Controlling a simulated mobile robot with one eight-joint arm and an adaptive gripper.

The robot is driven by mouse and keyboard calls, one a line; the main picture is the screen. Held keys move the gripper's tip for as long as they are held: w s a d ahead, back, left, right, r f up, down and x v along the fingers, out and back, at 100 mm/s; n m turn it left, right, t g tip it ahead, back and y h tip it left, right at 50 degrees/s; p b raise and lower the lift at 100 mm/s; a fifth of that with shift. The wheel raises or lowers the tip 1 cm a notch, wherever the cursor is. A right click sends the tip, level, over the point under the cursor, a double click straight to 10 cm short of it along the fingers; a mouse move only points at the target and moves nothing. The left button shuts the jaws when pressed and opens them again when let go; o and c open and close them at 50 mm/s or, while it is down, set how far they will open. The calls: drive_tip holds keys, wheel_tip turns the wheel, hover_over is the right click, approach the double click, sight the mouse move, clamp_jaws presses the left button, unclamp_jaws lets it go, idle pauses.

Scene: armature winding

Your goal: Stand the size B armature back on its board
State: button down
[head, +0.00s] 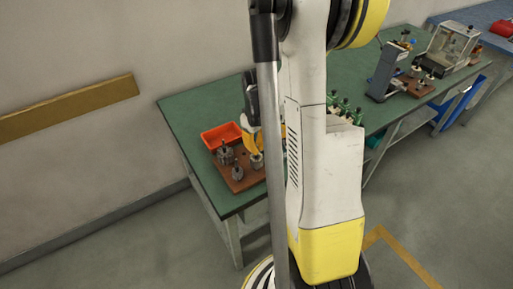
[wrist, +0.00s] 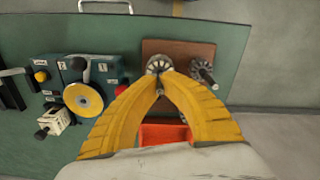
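The brown board (head: 250,181) lies near the end of the green bench and bears several grey metal armatures. One armature (head: 257,161) is below my gripper (head: 254,145), at the board's right side. In the wrist view this armature (wrist: 158,63) shows its round slotted top right at the fingertips. The yellow fingers of my gripper (wrist: 162,76) come together around its thin shaft and look shut on it. It looks upright over the board (wrist: 180,48); whether it touches the board is unclear. No size marks are legible.
An orange tray (head: 220,134) sits behind the board. A further armature (head: 225,155) and a front one (head: 238,172) stand close by. A dark machine with a yellow disc (wrist: 83,100) is left of the board in the wrist view.

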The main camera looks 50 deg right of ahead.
sight(256, 145)
drive_tip(key=shift+f+b, duration=0.65)
drive_tip(key=shift+f, duration=0.15)
drive_tip(key=c, duration=1.5)
unclamp_jaws()
drive_tip(key=shift+c, duration=0.2)
drive_tip(key=shift+r+p, duration=1.6)
drive_tip(key=shift+r, duration=0.7)
